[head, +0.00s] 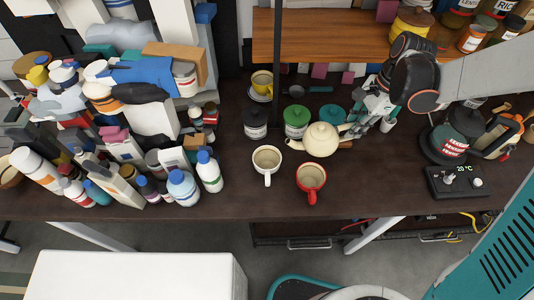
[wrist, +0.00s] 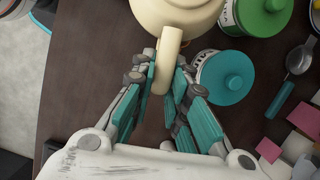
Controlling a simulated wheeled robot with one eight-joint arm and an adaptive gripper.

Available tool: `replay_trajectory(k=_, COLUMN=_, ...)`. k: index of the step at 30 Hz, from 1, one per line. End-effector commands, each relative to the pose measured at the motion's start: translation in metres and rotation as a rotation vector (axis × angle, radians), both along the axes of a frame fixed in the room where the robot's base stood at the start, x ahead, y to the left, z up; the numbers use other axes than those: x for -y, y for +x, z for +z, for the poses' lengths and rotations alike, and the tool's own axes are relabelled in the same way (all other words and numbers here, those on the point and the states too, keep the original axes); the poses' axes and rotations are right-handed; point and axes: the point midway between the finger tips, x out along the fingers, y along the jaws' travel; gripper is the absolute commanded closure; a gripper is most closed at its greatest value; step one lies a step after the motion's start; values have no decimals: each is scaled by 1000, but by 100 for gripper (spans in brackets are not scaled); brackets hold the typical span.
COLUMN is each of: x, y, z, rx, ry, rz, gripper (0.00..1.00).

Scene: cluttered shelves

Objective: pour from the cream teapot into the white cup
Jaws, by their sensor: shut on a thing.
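The cream teapot (head: 320,139) is at the middle of the dark table in the head view, to the right of and behind the white cup (head: 267,160). My gripper (head: 347,132) is on the teapot's right side. In the wrist view my gripper (wrist: 164,82) is shut on the handle of the teapot (wrist: 176,14), its teal pads on both sides of it. The teapot's spout points left toward the white cup. The cup stands upright and looks empty. I cannot tell whether the teapot touches the table.
A red mug (head: 310,180) stands just right of the white cup. A green-lidded jar (head: 297,118), a black-lidded jar (head: 255,121) and a teal-lidded jar (wrist: 224,76) stand close behind. Bottles crowd the left; a scale (head: 460,182) sits right.

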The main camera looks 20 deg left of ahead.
Motion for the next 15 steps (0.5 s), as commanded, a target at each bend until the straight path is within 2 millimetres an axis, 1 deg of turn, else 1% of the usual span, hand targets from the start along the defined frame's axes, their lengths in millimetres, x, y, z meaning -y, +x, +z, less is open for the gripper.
replay_trajectory(k=1, x=-5, y=-2, z=6, rx=11, ry=-19, rz=4, gripper=100)
replay_trajectory(k=5, x=-11, y=-5, z=14, rx=40, ry=-73, rz=4, gripper=100)
replay_trajectory(k=10, x=-12, y=-6, z=14, rx=48, ry=-92, rz=1, gripper=100)
replay_trajectory(k=15, x=-17, y=-9, z=21, rx=66, ry=-122, rz=3, gripper=100)
